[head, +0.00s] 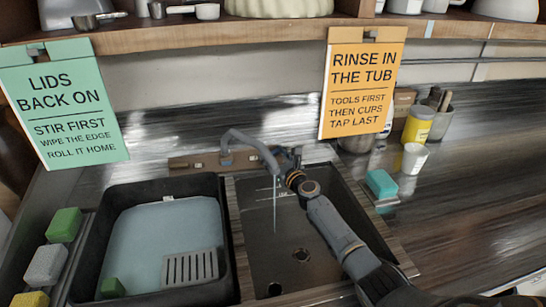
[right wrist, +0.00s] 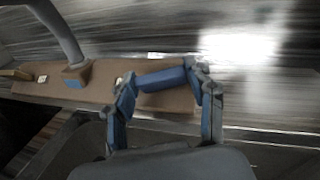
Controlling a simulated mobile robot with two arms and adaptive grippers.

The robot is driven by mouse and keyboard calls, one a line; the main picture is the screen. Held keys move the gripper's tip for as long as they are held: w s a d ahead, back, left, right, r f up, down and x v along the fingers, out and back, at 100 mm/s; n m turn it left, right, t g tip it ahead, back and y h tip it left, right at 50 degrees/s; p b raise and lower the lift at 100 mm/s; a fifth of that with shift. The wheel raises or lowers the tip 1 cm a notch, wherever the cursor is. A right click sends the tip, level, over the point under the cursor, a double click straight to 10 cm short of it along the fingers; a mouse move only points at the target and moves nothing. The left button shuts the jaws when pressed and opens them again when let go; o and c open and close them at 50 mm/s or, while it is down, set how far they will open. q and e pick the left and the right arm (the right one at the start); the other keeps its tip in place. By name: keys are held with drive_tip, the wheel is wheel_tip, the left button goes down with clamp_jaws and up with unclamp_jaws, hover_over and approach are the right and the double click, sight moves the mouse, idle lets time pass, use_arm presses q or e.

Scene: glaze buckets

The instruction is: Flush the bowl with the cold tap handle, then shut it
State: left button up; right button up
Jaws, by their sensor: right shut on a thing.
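The sink bowl (head: 265,245) lies in the middle of the head view, with dark drain openings in its floor. The grey tap spout (head: 245,137) arches over it, and a thin stream of water (head: 275,208) falls from it. My right gripper (head: 287,157) is at the tap, just right of the spout, and mostly hides the handle. In the right wrist view the blue cold tap handle (right wrist: 162,79) lies between the fingertips, and the gripper is shut on it. My left gripper is not in view.
A black tub (head: 90,240) with pale water and a grey slotted piece (head: 190,268) stands left of the bowl. Sponges lie at far left. A teal sponge (head: 381,183), white cup (head: 414,158) and yellow jar (head: 418,124) stand right. Signs hang from the shelf (head: 200,35).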

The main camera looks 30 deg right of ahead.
drive_tip(key=n+y+b, duration=0.1)
drive_tip(key=n+g+y, duration=0.1)
drive_tip(key=n+y, duration=0.1)
drive_tip(key=n+y+b, duration=0.1)
drive_tip(key=n, duration=0.1)
drive_tip(key=shift+d+f+y+b, duration=0.2)
drive_tip(key=shift+d+y+b, duration=0.1)
drive_tip(key=n+g+y+b, duration=0.1)
drive_tip(key=n+g+b, duration=0.1)
drive_tip(key=n+g+y+b, duration=0.1)
drive_tip(key=n+y+b, duration=0.1)
drive_tip(key=n+b, duration=0.1)
drive_tip(key=shift+w+d+r+n+g+y, duration=0.1)
drive_tip(key=shift+w+r+n+g+y, duration=0.05)
drive_tip(key=shift+n+g+y, duration=0.2)
drive_tip(key=shift+r+n+g+y+b, duration=0.15)
drive_tip(key=shift+n+g+y+b, duration=0.3)
drive_tip(key=shift+n+g+b, duration=0.4)
drive_tip(key=o, duration=1.2)
drive_tip(key=shift+c, duration=0.2)
